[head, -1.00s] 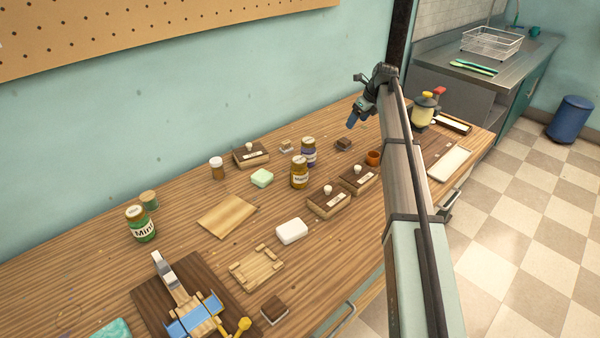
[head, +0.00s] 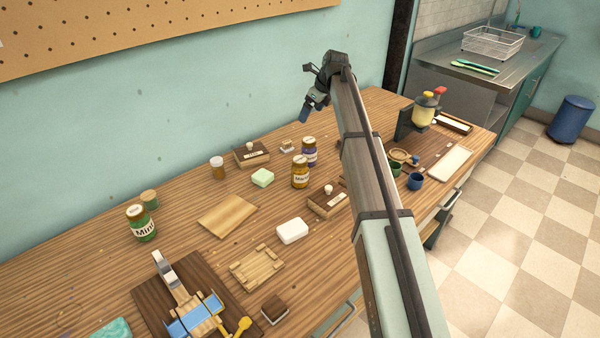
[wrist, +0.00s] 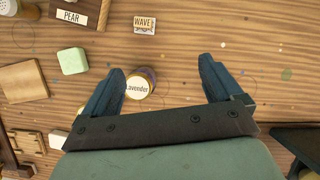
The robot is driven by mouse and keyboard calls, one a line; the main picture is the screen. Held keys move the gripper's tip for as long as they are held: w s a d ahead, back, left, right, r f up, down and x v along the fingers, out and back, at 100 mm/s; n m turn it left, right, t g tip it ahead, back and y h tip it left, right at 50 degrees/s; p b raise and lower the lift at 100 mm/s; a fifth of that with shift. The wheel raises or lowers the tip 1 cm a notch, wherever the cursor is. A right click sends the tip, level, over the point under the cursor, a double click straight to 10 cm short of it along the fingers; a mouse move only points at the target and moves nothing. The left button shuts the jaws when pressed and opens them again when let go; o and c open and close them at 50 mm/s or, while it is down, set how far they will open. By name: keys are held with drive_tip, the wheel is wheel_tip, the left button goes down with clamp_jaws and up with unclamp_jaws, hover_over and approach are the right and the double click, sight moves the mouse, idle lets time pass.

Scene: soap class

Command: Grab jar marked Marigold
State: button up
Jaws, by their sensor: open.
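The jar marked Marigold (head: 300,174), amber with a gold lid and a partly readable label, stands upright on the bench in the head view. My gripper (head: 304,114) is open and empty, with blue fingers, raised above the bench beyond the jars.
A green Mint jar (head: 141,224) stands at the left. A green soap (head: 262,177), a white soap (head: 292,230) and a wooden board (head: 227,215) lie near the Marigold jar.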

drive_tip(key=s+a+r+n, duration=0.1)
drive_tip(key=s+a+r, duration=0.1)
drive_tip(key=s+a, duration=0.3)
drive_tip(key=m+g+h, duration=0.3)
drive_tip(key=m+h, duration=0.1)
drive_tip(key=m, duration=3)
approach(300, 159)
wheel_tip(300, 159, down, 12)
drive_tip(key=shift+f, duration=0.2)
drive_tip(key=c, duration=1.4)
